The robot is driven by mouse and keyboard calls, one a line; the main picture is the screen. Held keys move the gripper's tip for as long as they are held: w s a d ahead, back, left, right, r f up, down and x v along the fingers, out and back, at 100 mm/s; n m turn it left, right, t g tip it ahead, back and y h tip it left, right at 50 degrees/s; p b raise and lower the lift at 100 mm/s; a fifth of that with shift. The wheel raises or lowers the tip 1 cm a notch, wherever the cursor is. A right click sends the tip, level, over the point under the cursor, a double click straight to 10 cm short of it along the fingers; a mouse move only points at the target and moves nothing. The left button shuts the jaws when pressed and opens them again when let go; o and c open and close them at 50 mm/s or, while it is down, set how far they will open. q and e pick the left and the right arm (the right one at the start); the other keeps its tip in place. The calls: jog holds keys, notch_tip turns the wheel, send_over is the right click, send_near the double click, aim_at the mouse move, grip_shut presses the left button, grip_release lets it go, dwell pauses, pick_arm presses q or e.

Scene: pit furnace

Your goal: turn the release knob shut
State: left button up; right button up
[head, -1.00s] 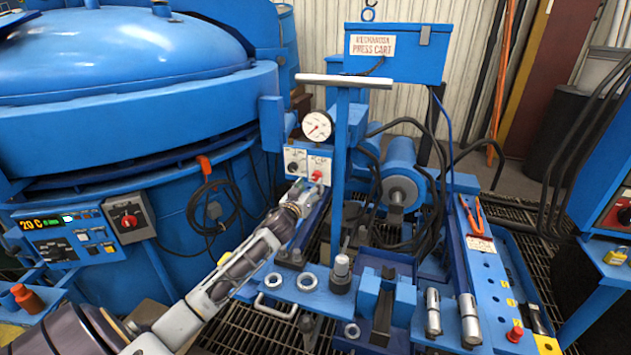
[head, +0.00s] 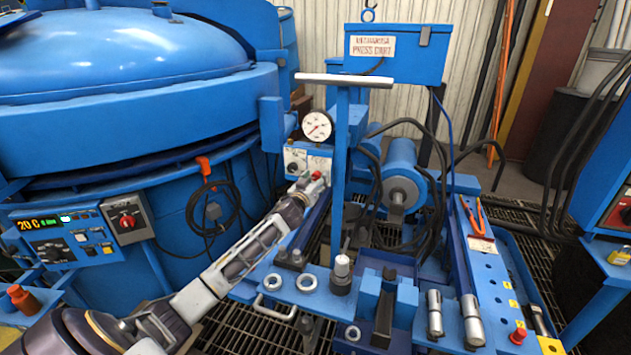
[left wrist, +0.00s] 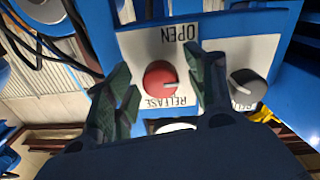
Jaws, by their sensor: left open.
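The release knob (left wrist: 160,78) is a round red knob on a white plate with the words OPEN and RELEASE, which appear upside down in the left wrist view. Its white pointer mark points right in that view. In the head view the red knob (head: 316,175) shows small on the press cart's panel, just beyond my left gripper (head: 308,186). In the left wrist view my left gripper (left wrist: 158,64) is open, with one finger on each side of the knob. I cannot tell whether the fingers touch it. My right gripper is not in view.
A grey knob (left wrist: 248,88) sits close beside the right finger in the left wrist view. A pressure gauge (head: 317,126) stands above the panel. The cart's blue post (head: 340,170) rises just right of the panel. The blue furnace (head: 120,130) fills the left side.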

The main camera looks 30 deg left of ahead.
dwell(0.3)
pick_arm(q)
jog(key=c, duration=1)
jog(key=shift+c, duration=0.2)
